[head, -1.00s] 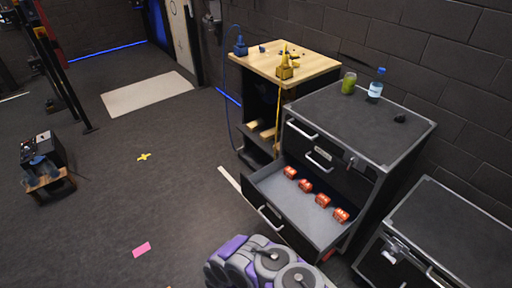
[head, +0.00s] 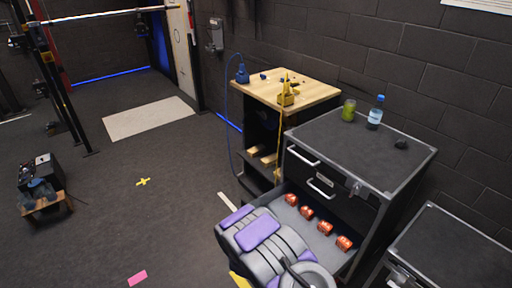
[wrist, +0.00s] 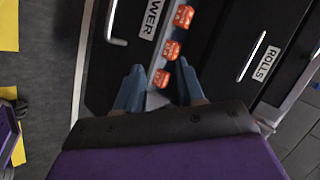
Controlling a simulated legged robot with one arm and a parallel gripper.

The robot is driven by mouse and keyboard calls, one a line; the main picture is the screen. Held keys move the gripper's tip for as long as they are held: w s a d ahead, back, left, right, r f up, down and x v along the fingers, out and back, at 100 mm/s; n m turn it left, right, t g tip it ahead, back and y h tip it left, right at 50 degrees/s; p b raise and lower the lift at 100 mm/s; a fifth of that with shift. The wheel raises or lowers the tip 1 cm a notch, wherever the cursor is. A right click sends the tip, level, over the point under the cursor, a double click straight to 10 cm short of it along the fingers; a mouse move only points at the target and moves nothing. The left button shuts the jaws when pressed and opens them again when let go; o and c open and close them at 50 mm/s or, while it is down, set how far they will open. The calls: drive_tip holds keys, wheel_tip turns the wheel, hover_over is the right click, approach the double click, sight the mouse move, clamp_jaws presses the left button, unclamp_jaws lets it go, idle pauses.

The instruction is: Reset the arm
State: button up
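My gripper (wrist: 160,88) shows in the wrist view with its two blue-grey fingers spread apart and nothing between them. Beyond the fingers lie red items (wrist: 172,50) in a drawer. In the head view my purple and grey arm rises at the bottom centre, in front of the open drawer (head: 322,252) of the black cabinet (head: 362,150). Several red items (head: 324,227) lie in a row in that drawer. My arm hides the drawer's front and handle. My fingertips cannot be made out in the head view.
A green can (head: 348,110), a water bottle (head: 375,112) and a small dark object (head: 401,143) stand on the cabinet. A wooden-topped bench (head: 312,92) with blue and yellow tools is behind. Another cabinet (head: 465,250) is at lower right. The floor at left is mostly clear.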

wheel_tip(320, 180, up, 16)
drive_tip(key=s+n+g+y, duration=0.2)
drive_tip(key=n+g+y, duration=0.15)
drive_tip(key=n, duration=0.25)
drive_tip(key=s+a+r+n+g+y, duration=0.15)
drive_tip(key=s+r+n, duration=0.35)
drive_tip(key=s+r, duration=0.5)
drive_tip(key=s+d+r+n+g, duration=0.2)
drive_tip(key=s+r+n, duration=0.1)
drive_tip(key=s, duration=0.7)
drive_tip(key=s+d+r+n+g, duration=0.2)
drive_tip(key=s+r, duration=0.4)
drive_tip(key=s, duration=0.4)
drive_tip(key=s+d+r+n+g, duration=0.1)
drive_tip(key=s+r+n, duration=0.3)
drive_tip(key=s, duration=0.6)
drive_tip(key=shift+d+r+n+g, duration=0.25)
drive_tip(key=shift+d+n+g, duration=0.15)
drive_tip(key=shift+d, duration=0.35)
drive_tip(key=shift+w, duration=0.1)
